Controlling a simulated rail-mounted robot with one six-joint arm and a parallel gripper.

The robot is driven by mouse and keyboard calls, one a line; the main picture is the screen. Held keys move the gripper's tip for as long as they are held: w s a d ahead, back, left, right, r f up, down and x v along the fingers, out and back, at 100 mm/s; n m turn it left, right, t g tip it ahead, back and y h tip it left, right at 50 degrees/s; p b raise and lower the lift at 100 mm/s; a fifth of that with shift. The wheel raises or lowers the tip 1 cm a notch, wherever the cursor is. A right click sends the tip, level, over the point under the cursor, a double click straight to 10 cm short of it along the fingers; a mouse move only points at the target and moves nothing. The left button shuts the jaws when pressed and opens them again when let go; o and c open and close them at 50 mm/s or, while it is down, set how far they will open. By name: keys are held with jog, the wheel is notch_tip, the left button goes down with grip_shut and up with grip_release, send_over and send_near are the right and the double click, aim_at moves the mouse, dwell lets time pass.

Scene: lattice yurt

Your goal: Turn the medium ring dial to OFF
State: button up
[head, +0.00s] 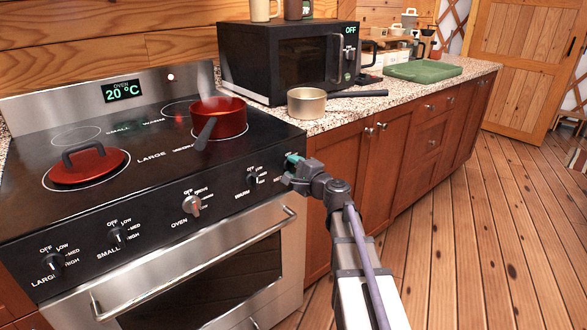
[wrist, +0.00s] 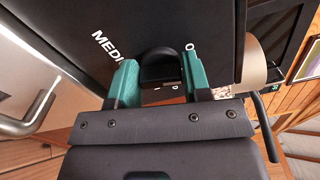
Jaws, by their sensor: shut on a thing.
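The medium ring dial (wrist: 160,68) is a black knob on the stove's dark front panel, beside lettering that begins "MEDI" in the wrist view. My gripper (wrist: 161,76) has its teal fingers on both sides of this knob and is shut on it. In the head view my gripper (head: 291,161) is at the right end of the panel and hides the dial. The dial's pointer and most of its markings are hidden, so its setting cannot be read. A red pot (head: 222,121) with steam above it stands on the right of the cooktop.
The warm dial (head: 252,177), oven dial (head: 191,207), small dial (head: 117,235) and large dial (head: 52,261) sit leftward along the panel. A saucepan (head: 306,105) and microwave (head: 290,62) stand on the counter.

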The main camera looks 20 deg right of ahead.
jog(key=shift+n, duration=1.3)
jog(key=o, duration=0.9)
jog(key=v, duration=1)
jog(key=shift+s+d, duration=0.1)
jog(key=shift+s, duration=0.3)
